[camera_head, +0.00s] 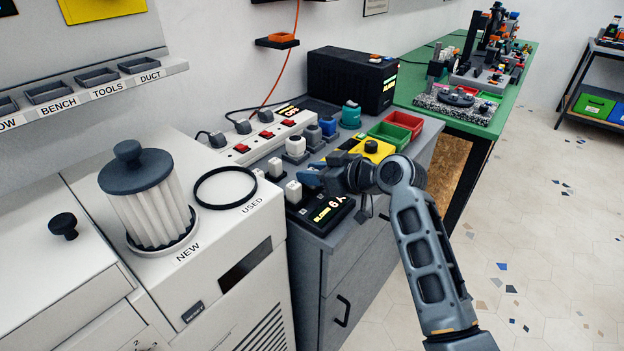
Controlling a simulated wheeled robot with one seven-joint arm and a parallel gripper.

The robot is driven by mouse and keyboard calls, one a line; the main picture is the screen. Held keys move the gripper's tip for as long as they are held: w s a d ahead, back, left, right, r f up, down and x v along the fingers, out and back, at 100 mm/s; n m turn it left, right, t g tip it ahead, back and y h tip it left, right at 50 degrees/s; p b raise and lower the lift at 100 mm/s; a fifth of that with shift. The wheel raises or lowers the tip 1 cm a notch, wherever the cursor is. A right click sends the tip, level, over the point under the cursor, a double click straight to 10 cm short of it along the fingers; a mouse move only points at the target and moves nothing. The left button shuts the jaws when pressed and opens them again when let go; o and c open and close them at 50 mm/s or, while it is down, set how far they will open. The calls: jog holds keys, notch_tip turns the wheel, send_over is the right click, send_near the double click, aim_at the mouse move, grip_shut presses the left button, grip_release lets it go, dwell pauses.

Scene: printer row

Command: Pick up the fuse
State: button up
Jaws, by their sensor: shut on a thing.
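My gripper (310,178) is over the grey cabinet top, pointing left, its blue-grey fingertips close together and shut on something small. I take this to be the fuse, but the fingers and wrist hide it, so I cannot make out its shape. I cannot tell whether either touches the gripper.
A power strip (262,138) with red switches and plugs lies behind. A pleated filter (146,200) stands left. Open floor lies right.

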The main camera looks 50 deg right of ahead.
jog(key=shift+c, duration=1)
jog(key=shift+r, duration=0.1)
